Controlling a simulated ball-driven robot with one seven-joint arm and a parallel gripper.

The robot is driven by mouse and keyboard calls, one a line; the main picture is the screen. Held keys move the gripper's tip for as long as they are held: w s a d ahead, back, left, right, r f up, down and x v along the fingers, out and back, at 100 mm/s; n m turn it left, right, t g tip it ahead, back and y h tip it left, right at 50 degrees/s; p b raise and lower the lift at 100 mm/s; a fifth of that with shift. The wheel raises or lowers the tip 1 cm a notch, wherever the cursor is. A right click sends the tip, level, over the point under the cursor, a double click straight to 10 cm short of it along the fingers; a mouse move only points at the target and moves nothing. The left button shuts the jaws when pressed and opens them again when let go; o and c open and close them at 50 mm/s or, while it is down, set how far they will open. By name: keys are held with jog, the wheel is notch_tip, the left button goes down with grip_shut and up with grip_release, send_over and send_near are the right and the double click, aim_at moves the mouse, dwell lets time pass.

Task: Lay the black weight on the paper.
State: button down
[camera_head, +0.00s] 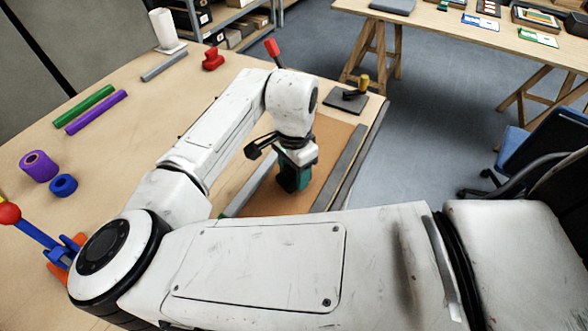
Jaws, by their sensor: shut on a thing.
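My gripper (292,165) points down over the brown paper (329,146) on the workbench. It is shut on a dark block, which I take for the black weight (303,179). Teal parts show around the block, and I cannot tell whether they belong to it or to my fingers. The wrist partly hides the hold. The weight is over the brown sheet, but I cannot tell whether it touches it. My arm covers the near part of the sheet.
Grey strips (345,164) lie along the sheet's sides. A dark plate with a yellow-topped handle (358,90) stands beyond it. At left lie purple (39,166) and blue rolls (63,185), and green (84,106) and purple tubes. A red object (213,59) sits at the back.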

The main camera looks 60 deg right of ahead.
jog(key=shift+f, duration=0.35)
jog(key=shift+f, duration=0.15)
jog(key=shift+c, duration=2.1)
grip_release()
notch_tip(320, 180, up, 12)
jog(key=shift+r+b, duration=0.15)
jog(key=shift+b, duration=0.85)
jog(key=shift+s, duration=0.15)
